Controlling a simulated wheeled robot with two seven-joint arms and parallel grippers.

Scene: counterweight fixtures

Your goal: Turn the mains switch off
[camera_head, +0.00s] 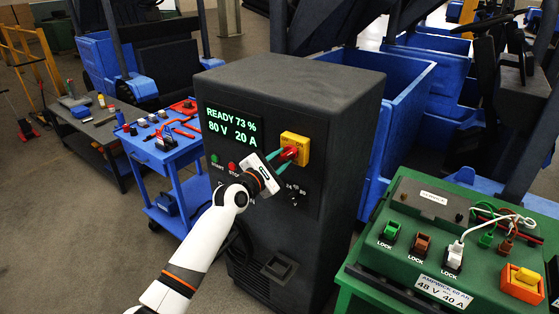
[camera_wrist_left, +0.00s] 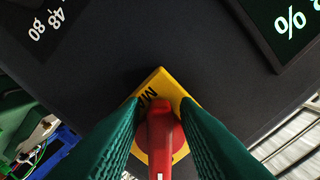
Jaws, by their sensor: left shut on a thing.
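The mains switch is a red handle (camera_head: 289,153) on a yellow plate (camera_head: 301,141), on the front of the dark grey charger cabinet (camera_head: 345,85). My left gripper (camera_head: 281,160) is at the switch with its green fingers shut on the red handle. In the left wrist view the red handle (camera_wrist_left: 161,128) sits between the two green fingers, with the yellow plate (camera_wrist_left: 159,86) behind it. Lettering on the plate is mostly covered. The lit display (camera_head: 232,127) reads READY 73 %, 80 V, 20 A. My right gripper is not in view.
A green start button (camera_head: 214,158) and red stop button (camera_head: 232,167) lie left of my gripper; a selector knob (camera_head: 293,199) is below. A green bench (camera_head: 400,262) with lock switches stands right. A blue cart (camera_head: 172,158) with tools stands left.

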